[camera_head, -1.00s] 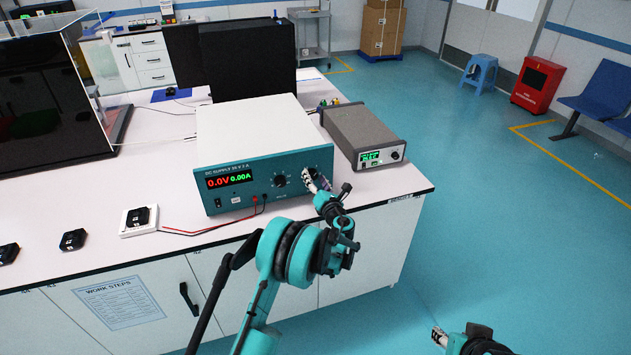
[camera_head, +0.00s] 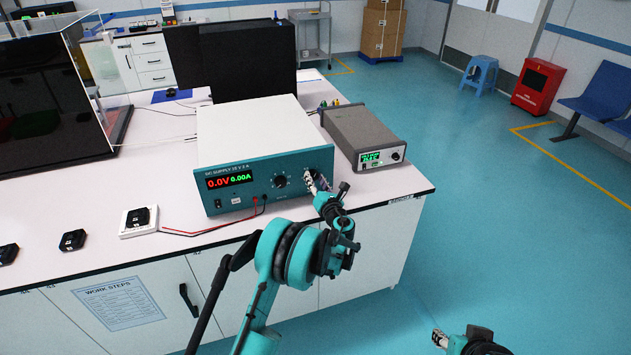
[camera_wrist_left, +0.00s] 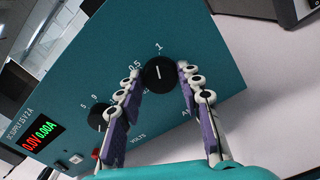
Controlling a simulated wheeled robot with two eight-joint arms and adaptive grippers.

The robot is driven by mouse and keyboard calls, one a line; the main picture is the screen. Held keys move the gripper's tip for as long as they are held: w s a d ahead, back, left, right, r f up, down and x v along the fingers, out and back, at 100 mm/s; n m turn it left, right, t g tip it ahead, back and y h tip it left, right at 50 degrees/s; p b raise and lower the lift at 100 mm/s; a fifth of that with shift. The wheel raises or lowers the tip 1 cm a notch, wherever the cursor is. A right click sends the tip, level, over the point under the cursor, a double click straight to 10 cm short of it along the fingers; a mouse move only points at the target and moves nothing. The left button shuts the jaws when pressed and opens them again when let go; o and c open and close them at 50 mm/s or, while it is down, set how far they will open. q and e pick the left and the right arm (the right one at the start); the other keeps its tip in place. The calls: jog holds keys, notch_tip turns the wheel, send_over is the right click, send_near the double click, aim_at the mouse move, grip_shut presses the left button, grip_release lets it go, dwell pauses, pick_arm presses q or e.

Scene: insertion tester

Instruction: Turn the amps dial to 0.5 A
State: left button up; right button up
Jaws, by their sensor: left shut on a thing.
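The DC supply (camera_head: 250,150) is a white box with a teal front on the bench. Its red and green readouts show 0.0V and 0.00A. In the left wrist view the black amps dial (camera_wrist_left: 158,74) has a white pointer line, with 0.5 and 1 printed beside it. The exact setting is hard to read. My left gripper (camera_head: 312,181) reaches the right end of the panel and is shut on the amps dial, a finger on either side (camera_wrist_left: 164,84). The fingers hide the dial in the head view. My right gripper (camera_head: 440,337) is at the bottom edge, away from the bench.
The volts dial (camera_head: 280,181) sits just left of the amps dial. A grey instrument (camera_head: 362,132) stands to the right of the supply. Red and black leads run to a white module (camera_head: 138,221) on the left. A black box (camera_head: 247,60) stands behind.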

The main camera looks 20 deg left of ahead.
pick_arm(q)
jog(key=n+b, duration=0.1)
jog(key=n, duration=0.5)
jog(key=shift+a, duration=0.1)
jog(key=n+b, duration=0.1)
jog(key=n, duration=0.4)
jog(key=shift+s+n, duration=0.1)
jog(key=shift+n, duration=0.3)
dwell(0.3)
jog(key=o, duration=1.2)
jog(key=shift+c, duration=0.2)
jog(key=v, duration=1.2)
